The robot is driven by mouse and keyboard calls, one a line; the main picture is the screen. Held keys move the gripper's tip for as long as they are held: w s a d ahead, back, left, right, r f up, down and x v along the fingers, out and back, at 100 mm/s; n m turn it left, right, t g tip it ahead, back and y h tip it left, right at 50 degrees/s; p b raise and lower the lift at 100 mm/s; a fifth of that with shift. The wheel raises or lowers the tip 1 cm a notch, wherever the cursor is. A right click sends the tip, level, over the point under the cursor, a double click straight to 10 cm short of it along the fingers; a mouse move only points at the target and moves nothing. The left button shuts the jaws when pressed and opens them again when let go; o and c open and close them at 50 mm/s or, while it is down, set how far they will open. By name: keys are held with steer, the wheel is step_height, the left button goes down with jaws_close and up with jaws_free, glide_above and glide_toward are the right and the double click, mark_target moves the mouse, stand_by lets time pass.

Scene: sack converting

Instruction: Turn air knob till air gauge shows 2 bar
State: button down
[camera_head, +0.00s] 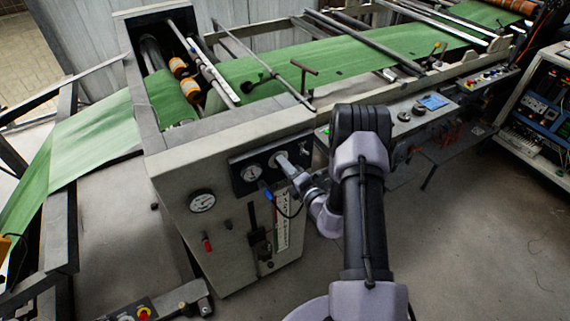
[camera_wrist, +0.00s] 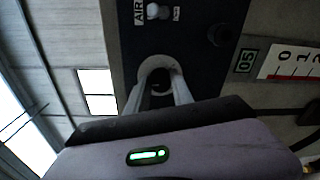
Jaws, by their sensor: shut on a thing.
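The air knob (camera_wrist: 158,64) is a round, pale grey knob on the dark panel, seen in the wrist view. My gripper (camera_wrist: 163,88) has its two fingers on either side of the knob, shut on it; the fingers hide part of it. In the head view my gripper (camera_head: 283,162) reaches the dark panel (camera_head: 237,186) on the machine's front. A small round white gauge (camera_head: 251,173) sits on that panel, left of my gripper. Its needle and reading are too small to make out. An "AIR" label (camera_wrist: 139,12) shows near the wrist view's top.
A larger gauge (camera_head: 202,201) sits lower left on the grey cabinet. A small white fitting (camera_wrist: 156,11) is beside the AIR label. Green web (camera_head: 330,65) runs across the machine behind.

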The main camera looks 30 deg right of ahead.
steer(key=shift+m, duration=0.4)
steer(key=c, duration=1.1)
jaws_free()
steer(key=s+d, duration=0.1)
steer(key=s, duration=1.6)
steer(key=shift+s+d+r+p, duration=0.15)
steer(key=shift+r+p, duration=0.25)
steer(key=shift+r, duration=0.05)
